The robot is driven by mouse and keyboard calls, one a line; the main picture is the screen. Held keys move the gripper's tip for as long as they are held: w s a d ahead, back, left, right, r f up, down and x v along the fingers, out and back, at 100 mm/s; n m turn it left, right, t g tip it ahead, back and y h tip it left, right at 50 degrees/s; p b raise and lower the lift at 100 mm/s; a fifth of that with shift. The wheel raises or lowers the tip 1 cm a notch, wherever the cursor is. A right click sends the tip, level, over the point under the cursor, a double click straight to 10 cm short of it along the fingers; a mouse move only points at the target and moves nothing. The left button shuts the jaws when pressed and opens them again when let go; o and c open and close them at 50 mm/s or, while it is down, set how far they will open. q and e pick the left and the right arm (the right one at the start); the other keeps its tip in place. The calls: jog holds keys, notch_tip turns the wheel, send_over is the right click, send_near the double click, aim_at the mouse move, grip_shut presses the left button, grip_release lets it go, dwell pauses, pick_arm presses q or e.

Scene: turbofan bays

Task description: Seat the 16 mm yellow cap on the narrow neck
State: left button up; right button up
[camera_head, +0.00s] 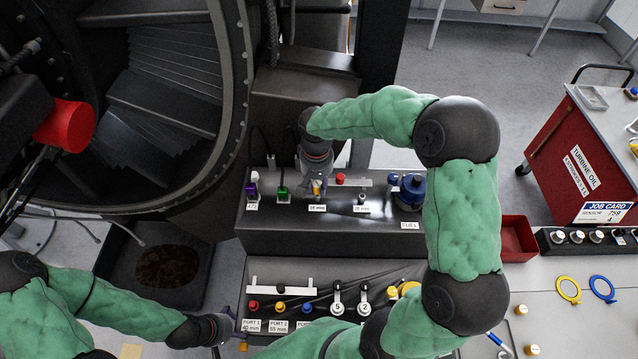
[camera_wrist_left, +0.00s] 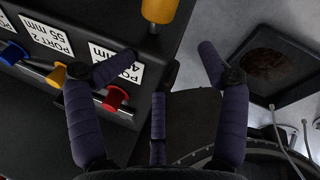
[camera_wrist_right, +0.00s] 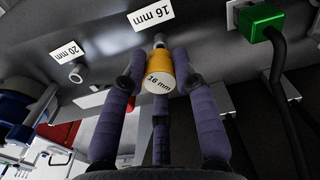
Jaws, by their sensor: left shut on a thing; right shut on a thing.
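The yellow 16 mm cap (camera_wrist_right: 159,80) is held between the fingers of my right gripper (camera_wrist_right: 160,86). Its labelled end faces the wrist camera, and its far end is at the narrow metal neck (camera_wrist_right: 159,40) below the 16 mm label. I cannot tell how far it sits over the neck. In the head view the right gripper (camera_head: 317,186) is at the upper panel with the yellow cap (camera_head: 317,188) at its tips. My left gripper (camera_head: 228,330) is by the left end of the lower panel. In its wrist view the fingers (camera_wrist_left: 165,65) stand apart; what they grip cannot be made out.
The 20 mm neck (camera_head: 361,198) is bare beside the 16 mm one. A green connector (camera_head: 282,193) with a black cable and a blue fitting (camera_head: 411,190) flank them. The lower panel (camera_head: 320,276) carries coloured port plugs. A red tray (camera_head: 518,238) stands to the right.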

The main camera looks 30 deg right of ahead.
aim_at(317, 184)
pick_arm(q)
jog(key=shift+o, duration=0.9)
jog(key=shift+s+f+b, duration=0.15)
jog(key=shift+f+b, duration=0.4)
jog(key=shift+f, duration=0.2)
pick_arm(e)
jog(key=shift+d+f, duration=0.1)
jog(key=shift+f, duration=0.65)
jog(key=o, duration=0.8)
pick_arm(q)
jog(key=shift+c, duration=0.4)
pick_arm(e)
jog(key=shift+o, duration=0.2)
pick_arm(q)
jog(key=shift+c, duration=0.2)
pick_arm(e)
jog(key=shift+w, duration=0.1)
pick_arm(q)
jog(key=shift+c, duration=0.3)
jog(key=shift+s, duration=0.1)
pick_arm(e)
jog(key=shift+r, duration=0.2)
pick_arm(q)
jog(key=shift+a+r, duration=0.1)
jog(key=shift+a, duration=0.1)
pick_arm(e)
jog(key=shift+r, duration=3.85)
